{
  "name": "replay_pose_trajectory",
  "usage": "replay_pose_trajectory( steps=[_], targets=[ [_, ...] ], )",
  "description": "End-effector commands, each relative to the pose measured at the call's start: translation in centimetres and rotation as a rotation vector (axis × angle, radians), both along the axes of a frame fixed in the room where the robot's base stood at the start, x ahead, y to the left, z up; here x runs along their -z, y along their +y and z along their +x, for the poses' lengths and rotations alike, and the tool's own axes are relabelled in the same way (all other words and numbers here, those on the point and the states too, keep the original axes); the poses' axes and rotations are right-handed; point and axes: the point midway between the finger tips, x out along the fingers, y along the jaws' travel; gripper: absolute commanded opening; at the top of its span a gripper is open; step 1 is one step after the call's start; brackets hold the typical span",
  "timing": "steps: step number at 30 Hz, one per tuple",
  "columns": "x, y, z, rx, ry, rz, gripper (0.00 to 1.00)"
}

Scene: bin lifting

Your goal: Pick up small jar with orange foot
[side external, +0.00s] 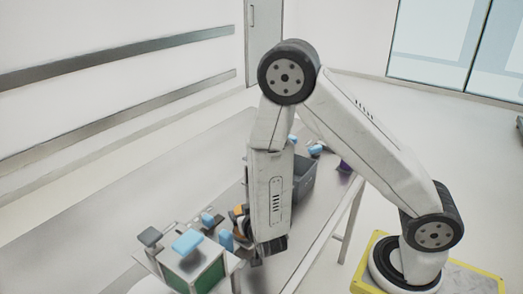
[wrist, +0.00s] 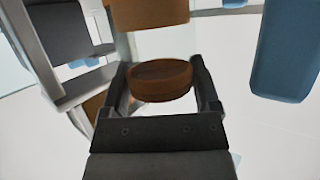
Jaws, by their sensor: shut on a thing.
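My gripper (wrist: 162,92) points down, with one finger on each side of a round orange-brown piece (wrist: 160,80) in the wrist view. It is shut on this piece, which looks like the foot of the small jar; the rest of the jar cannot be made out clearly. A second orange-brown part (wrist: 147,12) shows above it at the top edge; I cannot tell if it belongs to the same jar. In the side view my gripper (side external: 268,250) is low at the table's near end, and an orange and white thing (side external: 240,216) shows partly hidden behind my wrist.
A stand with a green panel (side external: 208,277) and a light blue top piece (side external: 187,242) is left of my gripper. Several blue pieces stand close by; one large blue piece (wrist: 285,50) is at right in the wrist view. A dark grey bin (side external: 304,176) is behind my forearm.

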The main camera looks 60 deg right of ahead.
Motion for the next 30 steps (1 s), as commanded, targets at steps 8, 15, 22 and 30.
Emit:
replay_pose_trajectory(
  steps=[8,15,22,30],
  targets=[
    [-2.5,0.0,0.0,0.002,-0.005,0.002,0.13],
    [-5.1,0.0,0.0,0.001,-0.005,0.002,0.13],
    [-7.3,0.0,0.0,0.002,-0.005,0.001,0.13],
    [-8.8,0.0,0.0,0.001,-0.003,0.0,0.12]
  ],
)
